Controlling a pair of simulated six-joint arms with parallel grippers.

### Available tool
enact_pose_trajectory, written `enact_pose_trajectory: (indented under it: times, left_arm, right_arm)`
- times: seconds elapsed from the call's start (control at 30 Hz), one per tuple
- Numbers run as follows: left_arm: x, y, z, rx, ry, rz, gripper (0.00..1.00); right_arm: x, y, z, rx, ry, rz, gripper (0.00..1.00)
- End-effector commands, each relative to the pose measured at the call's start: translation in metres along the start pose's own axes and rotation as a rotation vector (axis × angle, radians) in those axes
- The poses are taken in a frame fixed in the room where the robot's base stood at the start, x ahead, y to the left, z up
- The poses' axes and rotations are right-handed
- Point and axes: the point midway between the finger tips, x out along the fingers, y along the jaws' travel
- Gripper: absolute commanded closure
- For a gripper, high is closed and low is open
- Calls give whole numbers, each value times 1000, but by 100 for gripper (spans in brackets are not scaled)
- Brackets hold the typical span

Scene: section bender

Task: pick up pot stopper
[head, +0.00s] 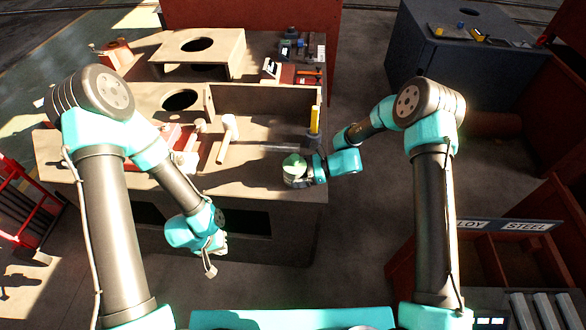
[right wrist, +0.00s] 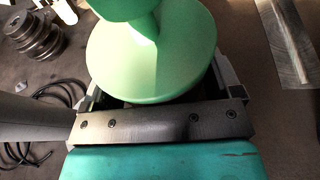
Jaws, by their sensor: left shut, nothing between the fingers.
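The pot stopper looks like a pale green round disc with a knob (head: 294,161), near the front right edge of the bench. In the right wrist view the stopper's disc (right wrist: 190,75) fills the space between the fingers, its knob toward the top of the picture. My right gripper (head: 298,172) is at the stopper, with a finger on each side of the disc; whether the fingers press on it is hidden. My left gripper (head: 210,268) is shut and empty, in front of the bench and away from the stopper.
The wooden bench (head: 75,165) carries a pale mallet (head: 228,137), a red box and a yellow-handled tool (head: 314,121). A raised panel stands behind. A steel rack (head: 510,226) is at right. Pulleys (right wrist: 35,38) and a dark cable show in the right wrist view.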

Motion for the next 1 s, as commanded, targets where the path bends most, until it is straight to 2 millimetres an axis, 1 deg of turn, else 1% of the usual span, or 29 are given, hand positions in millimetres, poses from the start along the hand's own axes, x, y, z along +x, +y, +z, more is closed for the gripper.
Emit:
enact_pose_trajectory:
  times: [0.03,0.07,0.1,0.77,1.0]
  left_arm:
    - [0,0,0,0,0,0,100]
    - [0,0,0,0,0,0,100]
    - [0,0,0,0,0,0,98]
    - [0,0,0,0,0,0,35]
    - [0,0,0,1,0,0,35]
  right_arm:
    - [0,0,0,0,0,0,25]
    - [0,0,0,0,0,0,28]
    - [0,0,0,0,0,0,29]
    - [0,0,0,0,0,0,29]
    - [0,0,0,0,0,0,29]
